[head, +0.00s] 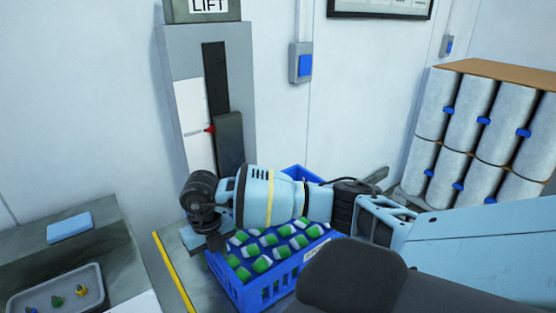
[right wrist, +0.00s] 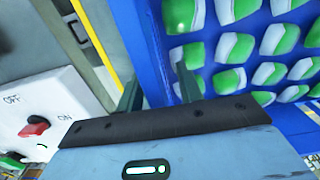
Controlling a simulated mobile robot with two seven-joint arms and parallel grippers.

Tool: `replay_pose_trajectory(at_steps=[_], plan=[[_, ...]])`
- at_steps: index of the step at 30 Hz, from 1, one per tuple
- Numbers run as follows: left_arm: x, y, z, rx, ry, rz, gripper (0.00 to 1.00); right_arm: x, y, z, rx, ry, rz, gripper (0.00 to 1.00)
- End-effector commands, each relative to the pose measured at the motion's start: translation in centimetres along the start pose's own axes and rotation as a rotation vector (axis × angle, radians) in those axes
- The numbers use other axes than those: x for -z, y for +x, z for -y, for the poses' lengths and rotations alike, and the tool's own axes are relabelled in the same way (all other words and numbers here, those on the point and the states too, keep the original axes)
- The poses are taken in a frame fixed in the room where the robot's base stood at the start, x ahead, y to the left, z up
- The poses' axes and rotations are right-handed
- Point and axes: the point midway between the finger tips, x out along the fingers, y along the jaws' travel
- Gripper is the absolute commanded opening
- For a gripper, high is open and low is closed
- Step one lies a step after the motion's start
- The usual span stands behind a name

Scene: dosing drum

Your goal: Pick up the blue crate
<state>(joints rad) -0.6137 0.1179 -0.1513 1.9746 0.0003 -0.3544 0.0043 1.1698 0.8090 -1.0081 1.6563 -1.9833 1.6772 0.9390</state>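The blue crate (head: 262,293) stands low in the middle of the head view and is filled with several green-and-white items. My right arm lies across it and hides part of its far side. My right gripper (head: 212,240) is at the crate's left side. In the right wrist view, the two dark fingers (right wrist: 158,85) are apart, with the crate's blue wall (right wrist: 152,60) between them, one finger on the outer side and one on the inner side. I cannot tell whether they press on the wall. My left gripper is not in view.
A grey lift column (head: 229,75) stands behind the crate. A dark bench with a grey tray (head: 60,292) and a blue block (head: 69,227) is at left. Stacked white rolls (head: 480,130) stand at right. A white switch box (right wrist: 40,120) is beside the gripper.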

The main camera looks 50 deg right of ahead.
Motion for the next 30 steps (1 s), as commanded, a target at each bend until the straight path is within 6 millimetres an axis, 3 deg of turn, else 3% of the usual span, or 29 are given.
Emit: replay_pose_trajectory(at_steps=[1, 9, 30], plan=[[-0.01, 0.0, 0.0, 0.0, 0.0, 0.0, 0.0, 0.0, -0.01, -0.01, 0.0, 0.0, 0.0, 0.34], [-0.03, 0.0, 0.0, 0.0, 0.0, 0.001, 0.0, 0.01, -0.02, -0.01, 0.0, 0.0, 0.0, 0.0], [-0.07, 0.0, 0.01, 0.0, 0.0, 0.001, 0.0, 0.0, -0.09, 0.01, 0.0, 0.001, 0.0, 0.0]])
